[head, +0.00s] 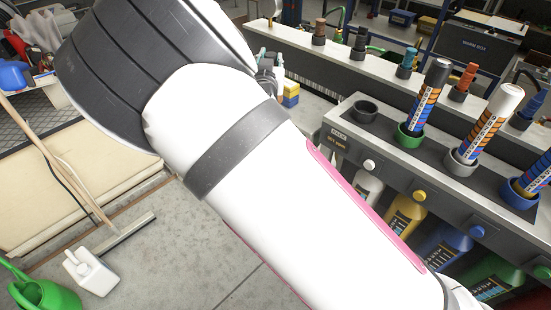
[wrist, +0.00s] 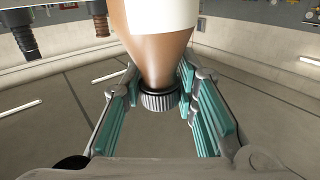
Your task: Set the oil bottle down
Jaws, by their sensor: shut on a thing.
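The oil bottle (wrist: 160,60) is in the wrist view, with a brown tapering neck, a white band and a dark ribbed cap (wrist: 159,101) pointing toward the camera. My gripper (wrist: 159,76) has teal-padded fingers on both sides of the bottle and is shut on it. The bottle's far end is cut off by the top of the picture. In the head view my arm hides most of the gripper, and the bottle cannot be made out for certain.
In the head view, a grey rack (head: 352,128) on the right holds dark-, white- and blue-topped tubes in coloured cups, with one empty dark cup (head: 365,110). Coloured jugs stand below.

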